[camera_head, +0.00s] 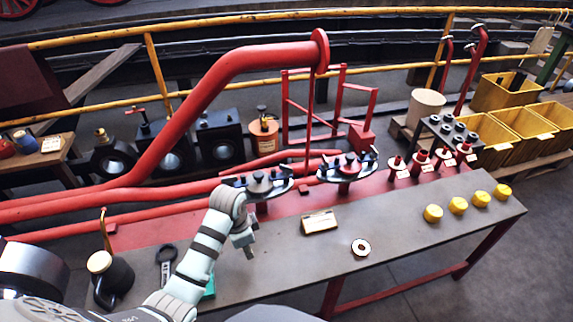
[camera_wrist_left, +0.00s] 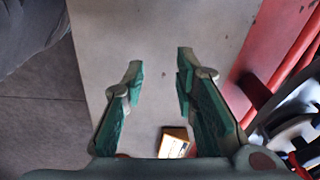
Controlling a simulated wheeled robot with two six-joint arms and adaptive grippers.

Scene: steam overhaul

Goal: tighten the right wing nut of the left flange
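The left flange (camera_head: 258,186) is a dark round plate on a red pipe stub at the back edge of the bench. Small dark fittings stand on its rim; its right wing nut (camera_head: 283,173) is too small to tell how tight it is. My left gripper (camera_head: 247,245) hangs over the bench just in front of the left flange, pointing down, and my wrist hides part of the flange's left side. In the left wrist view the gripper (camera_wrist_left: 160,62) has its green-padded fingers apart with only bench top between them. My right gripper is not in view.
A second flange (camera_head: 347,170) stands to the right. On the bench (camera_head: 300,265) are a small labelled box (camera_head: 319,222), a pale ring (camera_head: 361,247), yellow caps (camera_head: 458,205), a dark wrench (camera_head: 166,262) and an oil can (camera_head: 112,278). Bare bench lies around the ring.

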